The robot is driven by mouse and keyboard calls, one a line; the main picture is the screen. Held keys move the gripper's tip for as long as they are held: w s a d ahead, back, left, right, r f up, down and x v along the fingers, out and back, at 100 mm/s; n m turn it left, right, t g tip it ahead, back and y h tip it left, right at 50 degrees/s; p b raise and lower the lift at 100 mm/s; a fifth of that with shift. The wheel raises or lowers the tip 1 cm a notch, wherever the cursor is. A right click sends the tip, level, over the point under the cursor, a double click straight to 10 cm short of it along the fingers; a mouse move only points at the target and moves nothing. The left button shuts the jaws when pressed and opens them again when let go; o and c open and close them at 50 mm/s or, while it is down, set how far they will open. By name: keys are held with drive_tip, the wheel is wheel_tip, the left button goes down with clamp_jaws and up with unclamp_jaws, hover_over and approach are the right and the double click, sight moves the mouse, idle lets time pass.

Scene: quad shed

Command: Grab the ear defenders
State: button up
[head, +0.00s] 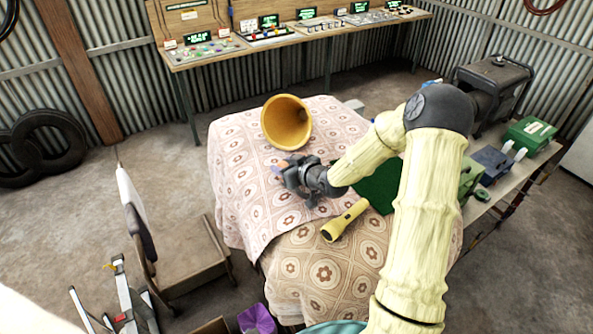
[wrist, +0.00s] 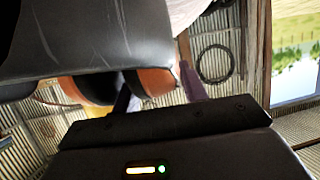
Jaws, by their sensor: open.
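The ear defenders show close up in the wrist view as orange-brown and black rounded cups (wrist: 155,80) below a broad dark grey padded piece, which looks like their headband. My gripper (wrist: 157,95) is open, with its two dark fingers reaching up to the cups. One cup appears between the fingers; I cannot tell whether they touch it. In the head view my gripper (head: 286,170) is low over the cloth-covered table. The ear defenders are hard to make out there, mostly hidden by or merging with the gripper.
A yellow cone-shaped horn (head: 286,122) stands behind my gripper on the patterned tablecloth (head: 240,150). A yellow torch (head: 345,220) lies in front. A green item (head: 380,187) is to the right, partly behind my arm. A chair (head: 150,235) stands at the left.

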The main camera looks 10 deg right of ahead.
clamp_jaws()
wheel_tip(320, 180, up, 10)
drive_tip(key=shift+r+b, duration=0.1)
drive_tip(key=shift+b, duration=1.1)
